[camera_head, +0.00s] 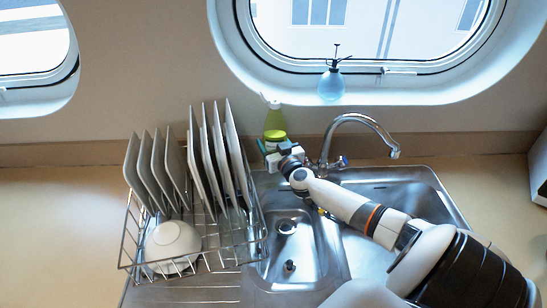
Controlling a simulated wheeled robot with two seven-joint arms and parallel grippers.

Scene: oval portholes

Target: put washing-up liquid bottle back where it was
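The washing-up liquid bottle (274,121) is green with a pale top. It is upright behind the sink, close to the wall and just right of the dish rack. My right gripper (271,153) is at the lower part of the bottle, in front of it in this view, and hides its base. The fingers are small and partly hidden, so I cannot tell whether they are open, shut or touching the bottle. My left gripper is not in view.
A wire dish rack (222,252) with several plates and a white bowl (172,241) stands left of the steel sink (425,192). The tap (366,120) rises right of my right gripper. A blue spray bottle (331,84) stands on the window ledge. The left counter (55,240) is clear.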

